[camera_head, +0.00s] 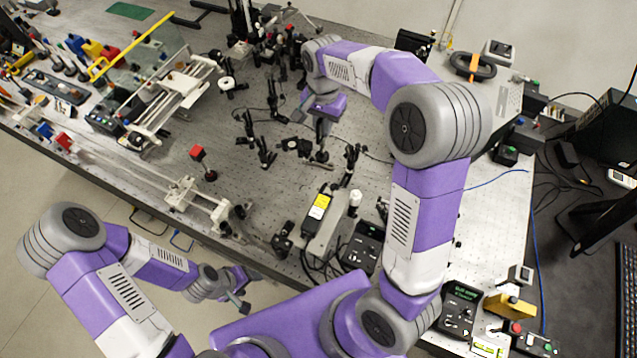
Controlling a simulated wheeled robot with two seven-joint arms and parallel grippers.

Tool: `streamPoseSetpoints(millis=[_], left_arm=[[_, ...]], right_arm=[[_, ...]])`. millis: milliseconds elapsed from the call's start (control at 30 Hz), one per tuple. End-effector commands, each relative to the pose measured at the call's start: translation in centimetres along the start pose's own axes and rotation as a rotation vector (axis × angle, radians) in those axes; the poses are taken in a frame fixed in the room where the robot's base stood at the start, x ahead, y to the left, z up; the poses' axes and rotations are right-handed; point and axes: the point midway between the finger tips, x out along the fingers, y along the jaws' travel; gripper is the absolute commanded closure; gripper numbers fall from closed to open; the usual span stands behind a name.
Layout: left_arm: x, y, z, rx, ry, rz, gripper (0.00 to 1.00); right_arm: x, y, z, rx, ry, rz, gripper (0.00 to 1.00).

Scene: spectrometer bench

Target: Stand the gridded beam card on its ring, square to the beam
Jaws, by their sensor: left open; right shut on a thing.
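My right gripper (321,135) reaches over the middle of the optics bench (235,165) and points down. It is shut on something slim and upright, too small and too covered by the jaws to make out. A small dark round base (321,156) shows just below the jaws; I cannot tell whether they touch. I cannot pick out the gridded beam card or its ring with certainty. My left gripper (243,293) is open and empty, low in front of the bench's near edge and clear of it.
Dark posts (265,150) stand left of my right gripper, another post mount (351,160) to its right. A red block on a post (197,153) and a white rail (150,180) lie left. A yellow-labelled box (318,208) stands nearer. Bare bench shows left of centre.

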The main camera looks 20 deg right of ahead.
Motion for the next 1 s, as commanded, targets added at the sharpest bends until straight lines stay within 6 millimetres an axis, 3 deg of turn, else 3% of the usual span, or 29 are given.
streamPoseSetpoints(millis=[100,400,567,800,1000], left_arm=[[1.4,-0.5,-0.1,0.0,0.0,0.0,0.38],[3.7,-1.4,-0.2,0.0,0.0,0.0,0.38],[4.0,-1.5,-0.2,0.0,0.0,0.0,0.38],[4.0,-1.5,-0.2,0.0,0.0,0.0,0.38],[4.0,-1.5,-0.2,0.0,0.0,0.0,0.38]], right_arm=[[2.3,0.0,0.0,0.0,0.0,0.001,1.0],[6.8,0.1,0.0,0.001,-0.001,0.0,1.0],[8.1,0.1,0.1,0.001,-0.001,0.001,1.0],[12.4,0.1,0.1,0.0,-0.003,0.003,1.0],[14.0,0.1,0.0,0.0,0.0,0.0,1.0]])
